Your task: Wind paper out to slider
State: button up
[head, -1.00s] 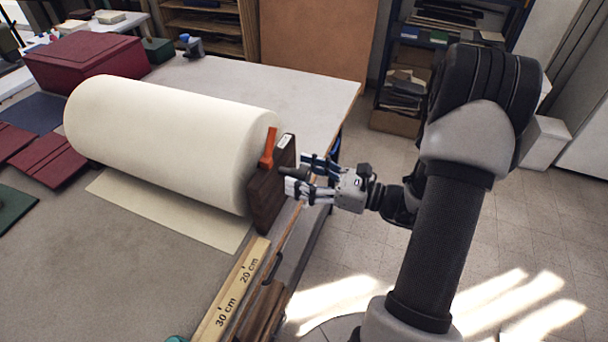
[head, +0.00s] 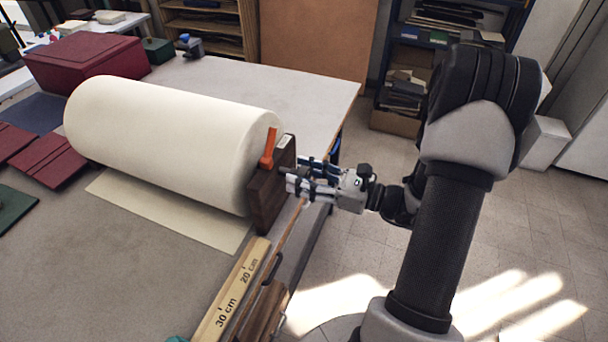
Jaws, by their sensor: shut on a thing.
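A large cream paper roll (head: 170,140) lies on the table. A flat strip of paper (head: 165,212) runs out from under it toward the near side. A dark wooden end block (head: 268,195) with an orange lever (head: 268,148) stands at the roll's right end. My gripper (head: 292,178) is at the block's outer side, shut on what looks like a dark crank handle, mostly hidden by the fingers. A wooden ruler (head: 230,300) marked 20 cm and 30 cm runs along the table's right edge. I cannot make out the slider for certain; a teal piece (head: 178,338) shows at the bottom edge.
A dark red box (head: 85,62), dark red covers (head: 50,168) and a green cover (head: 14,205) lie at the left. A small blue-topped object (head: 190,46) stands behind the roll. The floor right of the table is open, with shelves (head: 410,80) behind.

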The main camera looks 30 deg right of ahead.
jog(key=shift+p, duration=0.4)
jog(key=m+p, duration=0.3)
jog(key=p, duration=0.2)
jog(key=shift+r+m, duration=0.2)
jog(key=shift+m, duration=0.2)
jog(key=m+p, duration=0.5)
jog(key=shift+w+d+f+m+p, duration=0.15)
jog(key=shift+m+p, duration=0.15)
jog(key=m+p, duration=0.3)
jog(key=m, duration=0.2)
jog(key=shift+f, duration=0.2)
jog(key=m+p, duration=0.2)
jog(key=m, duration=0.3)
jog(key=shift+f, duration=0.2)
jog(key=o, duration=1.5)
